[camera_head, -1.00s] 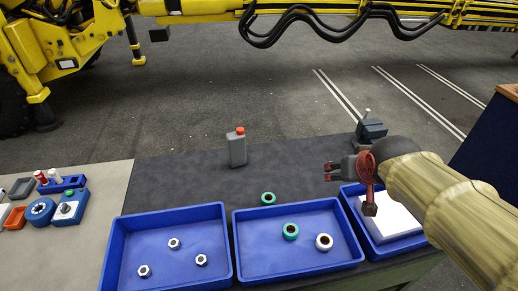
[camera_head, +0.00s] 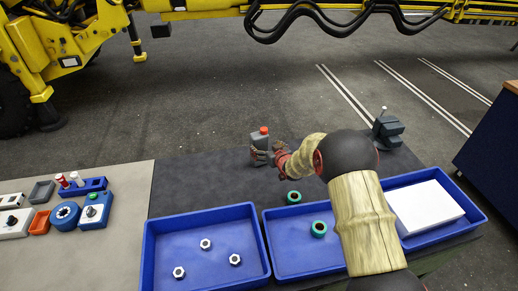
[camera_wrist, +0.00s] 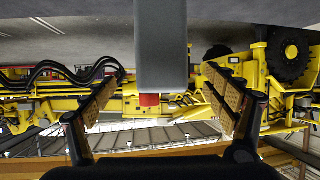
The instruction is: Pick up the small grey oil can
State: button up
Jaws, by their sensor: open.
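The small grey oil can (camera_head: 258,143) with a red cap stands upright at the back of the dark bench mat. My gripper (camera_head: 266,155) is at the can, and its fingers partly cover the can's lower part. In the wrist view the can (camera_wrist: 162,45) hangs into the picture upside down, its red cap pointing down. There it lies between the two open fingers of my gripper (camera_wrist: 165,100), with a visible gap on each side. Whether a finger touches the can lower down cannot be told.
A blue tray with several nuts (camera_head: 205,262) stands front left. Beside it is a blue tray with green-edged rings (camera_head: 319,229), partly hidden by my arm. A tray with a white block (camera_head: 425,208) and a grey vise (camera_head: 387,130) are right. Switches (camera_head: 95,210) lie left.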

aim_at(261, 146)
jog(key=shift+w+a+f, duration=0.2)
jog(key=shift+a+f, duration=0.35)
jog(key=shift+f, duration=0.25)
jog(key=x, duration=0.6)
jog(key=shift+w+d+f+b, duration=0.1)
jog(key=shift+w+f+b, duration=0.1)
jog(key=shift+w+b, duration=0.2)
jog(key=shift+w, duration=0.3)
jog(key=c, duration=0.3)
jog(key=c, duration=1.9)
jog(key=shift+w+r+y, duration=0.1)
jog(key=shift+r+y, duration=0.1)
jog(key=shift+y, duration=0.1)
